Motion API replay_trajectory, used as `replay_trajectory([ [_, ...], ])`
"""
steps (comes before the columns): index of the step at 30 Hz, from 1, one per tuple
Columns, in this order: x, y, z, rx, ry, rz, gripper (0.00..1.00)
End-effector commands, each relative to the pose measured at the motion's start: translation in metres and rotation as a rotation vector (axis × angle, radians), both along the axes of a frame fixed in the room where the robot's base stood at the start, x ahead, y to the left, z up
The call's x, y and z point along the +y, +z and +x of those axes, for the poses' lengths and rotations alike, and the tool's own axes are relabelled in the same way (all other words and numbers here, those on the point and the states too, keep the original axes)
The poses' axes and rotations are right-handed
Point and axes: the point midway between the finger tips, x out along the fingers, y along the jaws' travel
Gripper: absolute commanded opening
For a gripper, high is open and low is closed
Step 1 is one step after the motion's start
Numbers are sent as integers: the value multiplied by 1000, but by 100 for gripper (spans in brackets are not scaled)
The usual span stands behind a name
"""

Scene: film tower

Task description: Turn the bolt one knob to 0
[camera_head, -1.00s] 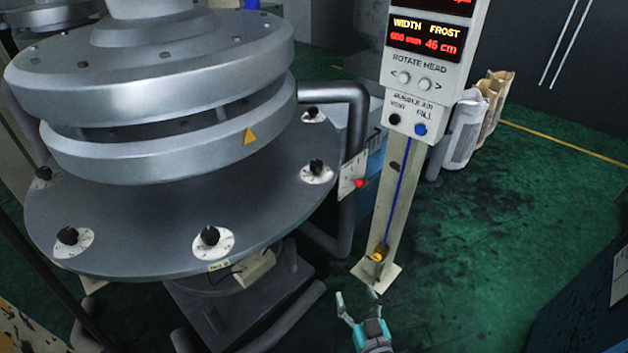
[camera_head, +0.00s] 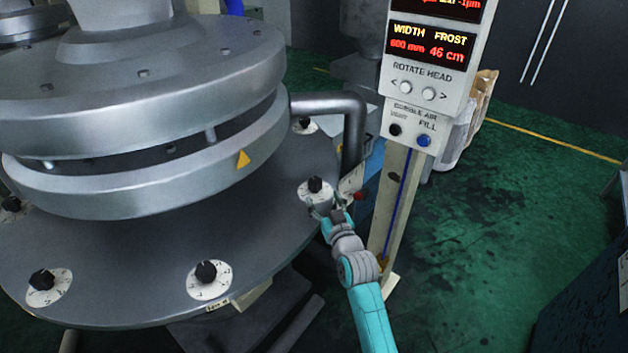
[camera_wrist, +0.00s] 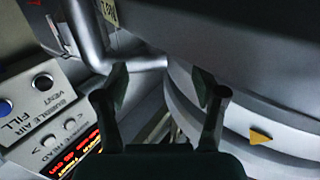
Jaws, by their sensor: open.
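Several black knobs on white round dials sit around the rim of the grey disc (camera_head: 130,290). The right knob (camera_head: 315,185) is beside my gripper (camera_head: 328,213), which is just in front of its dial and partly covers it. The front knob (camera_head: 206,272) and front-left knob (camera_head: 42,281) are clear of my arm. Dial markings are too small to read, and I cannot tell which knob is bolt one. In the wrist view my gripper (camera_wrist: 162,82) shows two spread fingers with nothing between them.
A grey bent pipe (camera_head: 350,130) rises behind the right knob. A control panel (camera_head: 425,80) on a post stands to the right, close to my arm. The heavy round die head (camera_head: 150,100) overhangs the disc. Green floor at right is open.

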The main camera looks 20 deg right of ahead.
Motion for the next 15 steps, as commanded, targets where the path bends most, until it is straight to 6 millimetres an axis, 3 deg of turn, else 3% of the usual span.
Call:
replay_trajectory([
  [9,3,1,56,-2,1,0,70],
  [15,4,0,78,0,1,0,70],
])
